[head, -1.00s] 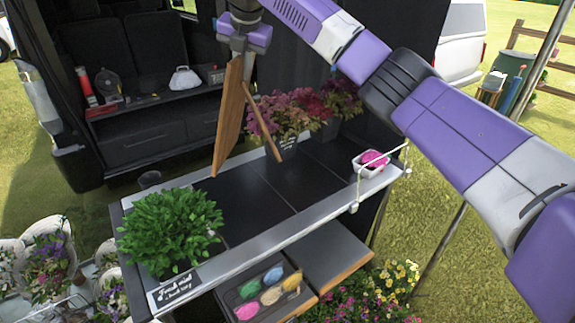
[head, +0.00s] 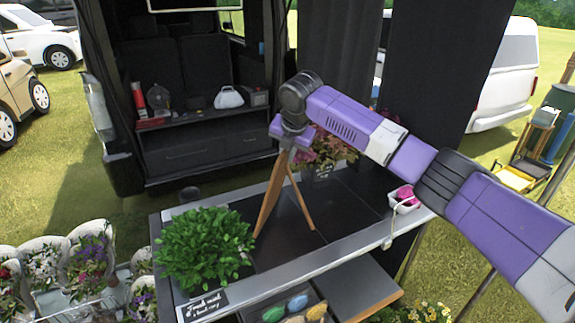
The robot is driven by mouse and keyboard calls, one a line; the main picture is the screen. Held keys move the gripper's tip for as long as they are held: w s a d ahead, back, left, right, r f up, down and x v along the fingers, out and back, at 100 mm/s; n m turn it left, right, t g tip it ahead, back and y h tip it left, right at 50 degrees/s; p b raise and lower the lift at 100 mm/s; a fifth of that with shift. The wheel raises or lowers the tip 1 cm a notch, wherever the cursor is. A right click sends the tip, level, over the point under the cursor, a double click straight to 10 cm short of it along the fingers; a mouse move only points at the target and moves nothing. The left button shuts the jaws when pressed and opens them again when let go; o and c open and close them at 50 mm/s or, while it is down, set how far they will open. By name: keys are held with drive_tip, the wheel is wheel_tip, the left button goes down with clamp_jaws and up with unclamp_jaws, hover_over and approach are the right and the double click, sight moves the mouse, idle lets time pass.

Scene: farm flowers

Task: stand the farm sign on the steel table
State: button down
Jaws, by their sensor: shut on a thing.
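The farm sign (head: 270,199) is a wooden A-frame board, seen nearly edge-on. Its two legs spread apart below my gripper (head: 292,143), which is shut on its top edge. The sign is upright over the dark top of the steel table (head: 345,240). Its feet appear at or very near the tabletop; I cannot tell whether they touch. The sign's face is turned away, and the fingertips are largely hidden by the gripper body and sign top.
A leafy green plant (head: 205,248) with a small black label (head: 203,306) stands at the table's left. Potted pink flowers (head: 328,150) stand behind the sign. A white basket with pink contents (head: 404,199) is at the right end. Dark tabletop is clear right of the sign.

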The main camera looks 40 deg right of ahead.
drive_tip(key=shift+f+p, duration=0.4)
drive_tip(key=shift+f, duration=1.65)
drive_tip(key=c, duration=1.5)
unclamp_jaws()
drive_tip(key=shift+f, duration=0.1)
drive_tip(key=b+v, duration=0.2)
drive_tip(key=v, duration=1)
drive_tip(key=shift+s, duration=0.1)
